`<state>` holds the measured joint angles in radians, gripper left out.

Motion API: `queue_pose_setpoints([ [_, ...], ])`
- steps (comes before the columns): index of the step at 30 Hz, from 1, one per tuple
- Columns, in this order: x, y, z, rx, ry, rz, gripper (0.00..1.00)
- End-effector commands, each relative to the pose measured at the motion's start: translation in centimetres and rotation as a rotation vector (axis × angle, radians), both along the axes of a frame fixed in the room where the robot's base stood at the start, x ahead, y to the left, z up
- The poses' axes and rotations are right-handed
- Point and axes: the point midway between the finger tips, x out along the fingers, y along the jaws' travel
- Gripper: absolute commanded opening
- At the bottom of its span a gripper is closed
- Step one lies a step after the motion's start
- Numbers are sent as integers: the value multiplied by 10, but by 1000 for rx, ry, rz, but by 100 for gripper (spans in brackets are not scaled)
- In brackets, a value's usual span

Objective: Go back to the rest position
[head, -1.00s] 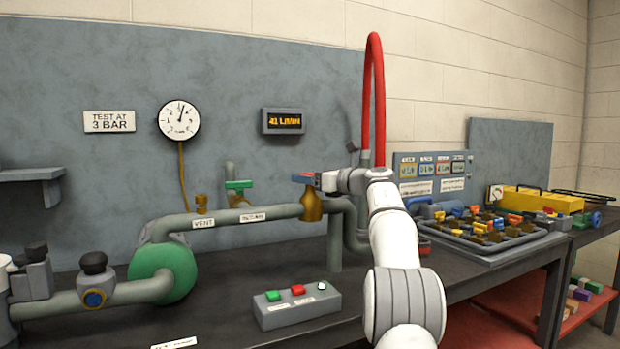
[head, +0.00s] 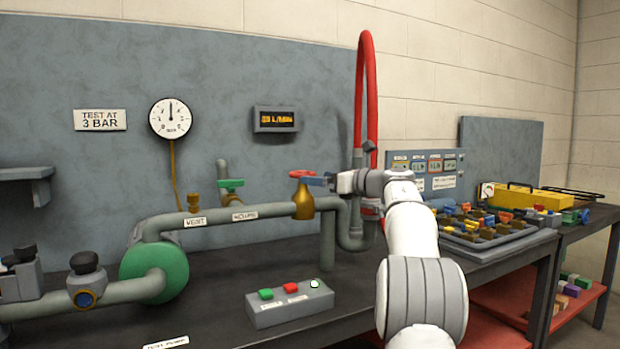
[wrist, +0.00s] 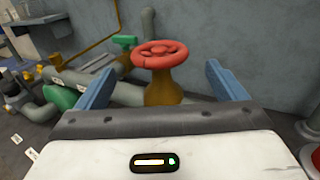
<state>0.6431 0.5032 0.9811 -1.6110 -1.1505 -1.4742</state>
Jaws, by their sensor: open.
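My gripper (head: 318,181) is open, just right of the red handwheel (head: 301,174) on the brass valve (head: 303,202) in the head view. In the wrist view the gripper's two blue fingers (wrist: 163,88) stand wide apart. The red handwheel (wrist: 160,54) and brass valve body (wrist: 163,92) show beyond and between them, with nothing held. My white arm reaches up from the bottom right of the head view.
A grey pipe (head: 260,212) runs left from the valve to a green pump (head: 154,272). A button box (head: 290,304) stands on the bench in front. A red hose (head: 369,90) rises behind my arm. A parts tray (head: 500,247) is at right.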

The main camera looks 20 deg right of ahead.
Motion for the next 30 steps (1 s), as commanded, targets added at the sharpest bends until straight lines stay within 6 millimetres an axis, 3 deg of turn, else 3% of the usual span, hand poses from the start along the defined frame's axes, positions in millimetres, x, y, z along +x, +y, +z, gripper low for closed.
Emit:
queue_pose_setpoints([
  [5,-11,-6,0,-1,0,0,91],
  [20,-11,-4,3,9,-1,-2,91],
  [23,-8,5,26,89,-1,-35,91],
  [25,-5,16,55,218,5,-84,91],
  [30,-9,45,122,746,75,-275,91],
])
